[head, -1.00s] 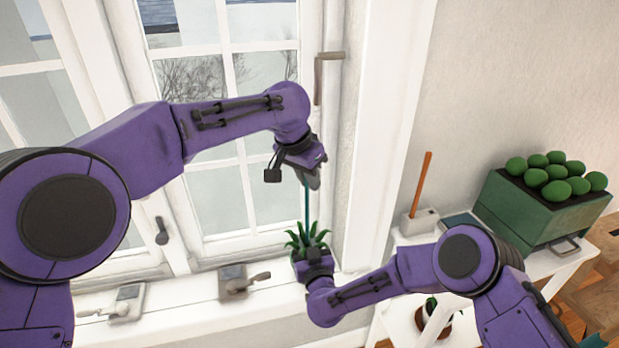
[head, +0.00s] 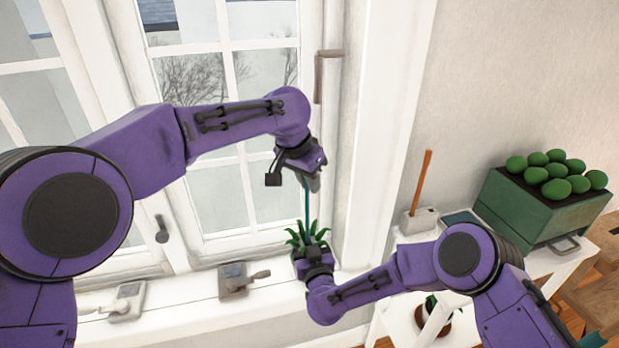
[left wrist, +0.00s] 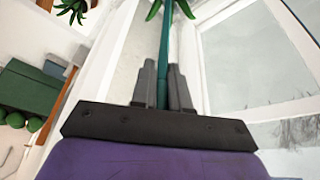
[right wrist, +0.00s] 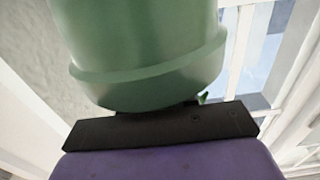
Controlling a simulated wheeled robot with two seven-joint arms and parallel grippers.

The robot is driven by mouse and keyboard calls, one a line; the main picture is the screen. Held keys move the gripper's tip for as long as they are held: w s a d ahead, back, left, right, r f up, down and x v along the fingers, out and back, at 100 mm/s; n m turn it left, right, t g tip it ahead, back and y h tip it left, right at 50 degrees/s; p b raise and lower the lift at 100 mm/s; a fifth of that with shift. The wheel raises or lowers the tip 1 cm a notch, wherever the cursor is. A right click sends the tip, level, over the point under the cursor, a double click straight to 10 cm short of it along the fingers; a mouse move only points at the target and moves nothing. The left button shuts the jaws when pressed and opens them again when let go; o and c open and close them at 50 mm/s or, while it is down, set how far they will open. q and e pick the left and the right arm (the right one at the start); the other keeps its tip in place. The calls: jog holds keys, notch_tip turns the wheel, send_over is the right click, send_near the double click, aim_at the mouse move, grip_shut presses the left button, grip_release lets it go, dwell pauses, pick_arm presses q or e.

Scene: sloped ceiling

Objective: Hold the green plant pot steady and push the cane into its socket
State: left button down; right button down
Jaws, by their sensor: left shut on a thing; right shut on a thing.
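The thin teal cane (head: 307,203) stands upright above the plant in the head view. My left gripper (head: 311,182) is shut on its upper part; in the left wrist view the cane (left wrist: 165,45) runs between the two fingers (left wrist: 163,88) toward green leaves. The green plant pot (right wrist: 145,50) fills the upper part of the right wrist view. My right gripper (head: 314,258) is shut on the pot from the front, below the leaves (head: 305,236). The socket and the cane's lower end are hidden among the leaves.
At right, a white shelf (head: 415,237) bears a green crate (head: 535,212) of round green things and a holder with an orange stick (head: 422,183). A potted plant (head: 436,312) stands lower.

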aim_at(308, 194)
pick_arm(q)
jog(key=shift+r, duration=0.25)
dwell(1.3)
jog(key=shift+f, duration=2.5)
jog(key=c, duration=1.1)
grip_release()
jog(key=shift+o, duration=0.2)
jog(key=v, duration=1.2)
jog(key=shift+d, duration=0.1)
